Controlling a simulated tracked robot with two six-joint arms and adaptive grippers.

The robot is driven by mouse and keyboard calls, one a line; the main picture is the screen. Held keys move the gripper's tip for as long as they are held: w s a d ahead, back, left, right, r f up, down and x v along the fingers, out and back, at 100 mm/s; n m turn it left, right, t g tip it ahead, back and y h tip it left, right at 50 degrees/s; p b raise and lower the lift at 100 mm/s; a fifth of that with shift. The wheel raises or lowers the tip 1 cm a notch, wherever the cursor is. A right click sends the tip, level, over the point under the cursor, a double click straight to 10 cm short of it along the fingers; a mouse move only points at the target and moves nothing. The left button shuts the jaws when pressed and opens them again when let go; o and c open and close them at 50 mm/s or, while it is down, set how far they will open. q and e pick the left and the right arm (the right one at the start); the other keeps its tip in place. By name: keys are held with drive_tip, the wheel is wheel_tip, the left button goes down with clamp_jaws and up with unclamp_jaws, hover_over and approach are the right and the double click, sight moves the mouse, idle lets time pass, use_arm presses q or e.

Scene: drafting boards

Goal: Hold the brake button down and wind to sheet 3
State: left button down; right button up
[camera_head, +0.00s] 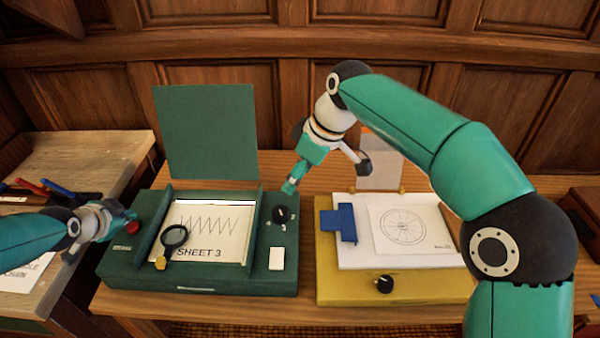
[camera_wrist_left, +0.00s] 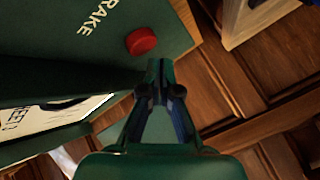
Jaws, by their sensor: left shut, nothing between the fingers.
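The green drafting board (camera_head: 215,281) shows a zigzag drawing (camera_head: 208,228) marked SHEET 3 in its window. The red brake button (camera_head: 131,214) is on its left side; in the left wrist view the button (camera_wrist_left: 141,41) is beside lettering that reads RAKE. My left gripper (camera_head: 119,221) is shut and empty, close by the button. In the wrist view its fingertips (camera_wrist_left: 157,66) are just below and right of the button; I cannot tell whether they touch it. A black knob (camera_head: 282,214) is on the board's right. My right gripper (camera_head: 289,186) is just above the knob, its finger opening unclear.
A white block (camera_head: 277,259) is at the board's right front. A yellow board (camera_head: 345,291) with a wheel drawing, blue clip (camera_head: 345,222) and black knob (camera_head: 384,284) stands to the right. A side table with pens (camera_head: 57,188) is at left.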

use_arm(q)
drive_tip(key=shift+r+p, duration=2.25)
drive_tip(key=shift+r, duration=0.3)
